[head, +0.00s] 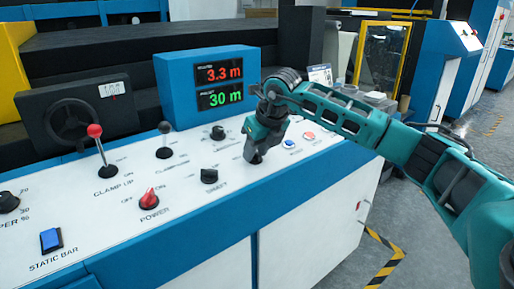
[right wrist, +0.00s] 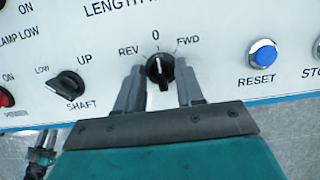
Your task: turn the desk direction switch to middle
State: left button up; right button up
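The direction switch (right wrist: 160,71) is a black rotary knob on the white panel, marked REV, 0 and FWD. In the right wrist view its pale pointer line points up, about at the 0 mark in the middle. My right gripper (right wrist: 160,80) has one finger on each side of the knob, with a small gap visible beside it. In the head view the right gripper (head: 255,154) is down at the panel and mostly hides the switch.
The shaft knob (head: 209,176) is left of the switch, and the blue reset button (head: 289,144) is right of it. A red power knob (head: 148,199), a red-balled clamp lever (head: 95,131) and a blue display box (head: 207,85) are also on the console.

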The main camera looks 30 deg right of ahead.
jog(key=shift+r, duration=0.25)
jog(key=shift+s+r, duration=0.15)
jog(key=shift+r, duration=0.15)
jog(key=v, duration=1.2)
jog(key=shift+p, duration=0.45)
jog(key=shift+f, duration=0.1)
